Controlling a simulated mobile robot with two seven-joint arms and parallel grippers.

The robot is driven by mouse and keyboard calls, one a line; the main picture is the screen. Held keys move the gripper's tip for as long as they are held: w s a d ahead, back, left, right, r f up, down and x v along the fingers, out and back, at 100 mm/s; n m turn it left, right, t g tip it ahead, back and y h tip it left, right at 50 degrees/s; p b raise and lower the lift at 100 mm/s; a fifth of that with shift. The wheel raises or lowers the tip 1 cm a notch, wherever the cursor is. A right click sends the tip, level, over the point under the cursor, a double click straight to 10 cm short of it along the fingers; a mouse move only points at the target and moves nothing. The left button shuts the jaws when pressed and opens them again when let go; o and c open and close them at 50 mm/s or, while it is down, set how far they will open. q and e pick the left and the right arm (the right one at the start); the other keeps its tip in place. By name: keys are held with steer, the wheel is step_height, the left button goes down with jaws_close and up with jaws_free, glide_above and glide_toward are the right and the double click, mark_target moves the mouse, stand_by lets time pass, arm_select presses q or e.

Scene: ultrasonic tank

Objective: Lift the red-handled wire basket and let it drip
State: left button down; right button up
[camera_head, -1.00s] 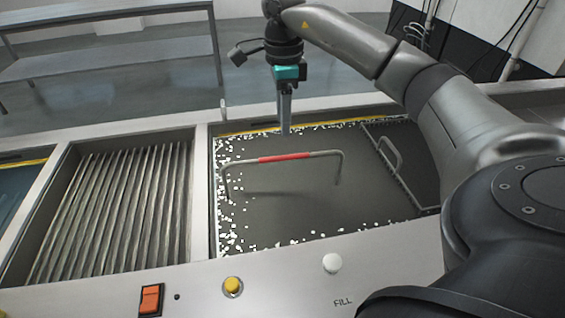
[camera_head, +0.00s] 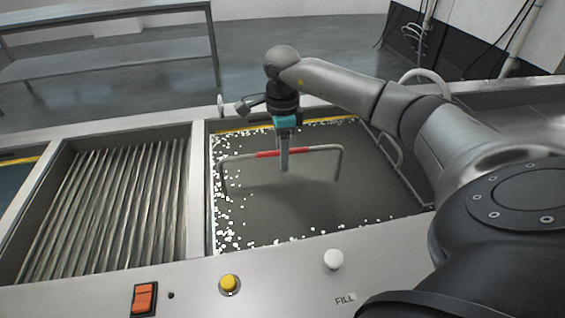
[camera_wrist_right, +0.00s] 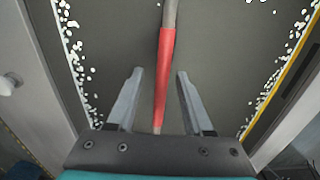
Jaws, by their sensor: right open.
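The basket's handle is a grey bar with a red grip (camera_head: 267,154), standing up out of the tank (camera_head: 209,190). The basket below it is hidden under the dark liquid. In the right wrist view the open fingers (camera_wrist_right: 160,75) stand on either side of the red grip (camera_wrist_right: 164,68), with a gap on each side. My left gripper is not in view.
A plain grey handle (camera_head: 391,152) stands at the tank's right side, partly behind my arm. White bits float along the tank's edges. A ribbed compartment (camera_head: 110,210) lies to the left. The front panel has an orange switch (camera_head: 144,297), a yellow button (camera_head: 229,284) and a white knob (camera_head: 333,259).

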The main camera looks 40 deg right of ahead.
step_height(320, 180, down, 3)
steer(key=c, duration=0.8)
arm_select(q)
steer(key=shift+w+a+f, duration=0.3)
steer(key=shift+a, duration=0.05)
arm_select(e)
steer(key=shift+d, duration=0.1)
jaws_close()
steer(key=shift+w+r, duration=0.15)
